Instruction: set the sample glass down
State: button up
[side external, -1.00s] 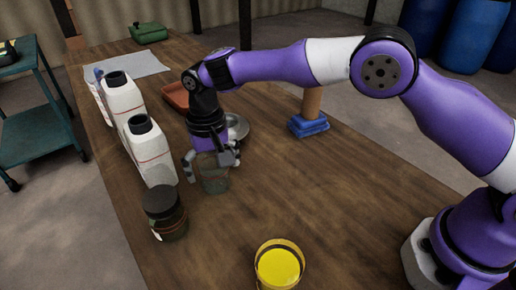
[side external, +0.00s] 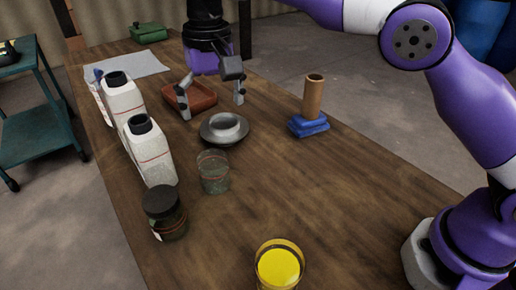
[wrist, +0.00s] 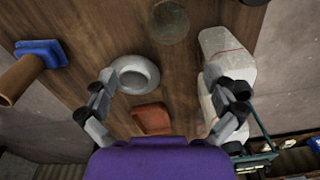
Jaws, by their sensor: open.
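The sample glass (side external: 213,173), a clear greenish tumbler, stands upright on the wooden table, between the dark-lidded jar and the grey round dish. In the wrist view the glass (wrist: 168,20) shows at the top edge, beyond my fingertips. My gripper (side external: 211,100) is open and empty, raised above the table and behind the glass in the side view. Its two fingers are spread wide in the wrist view (wrist: 163,85), with nothing between them touching.
Two white bottles (side external: 152,155) and a dark-lidded jar (side external: 164,214) stand left of the glass. A grey dish (side external: 224,130), a terracotta tray (side external: 202,97) and a blue stand with a brown tube (side external: 313,98) are nearby. A yellow-filled cup (side external: 279,268) stands in front.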

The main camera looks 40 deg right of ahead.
jog(key=s+d+r+t, duration=0.3)
jog(key=s+d+r, duration=0.45)
jog(key=d, duration=0.35)
jog(key=s+d+f+t, duration=0.1)
jog(key=s+d+f, duration=0.2)
jog(key=s, duration=0.3)
jog(key=s+d+f+n+t, duration=0.1)
jog(key=s+d+f, duration=0.2)
jog(key=s, duration=0.3)
jog(key=shift+d+f+n, duration=0.3)
jog(key=shift+d+f, duration=0.1)
jog(key=shift+d, duration=0.25)
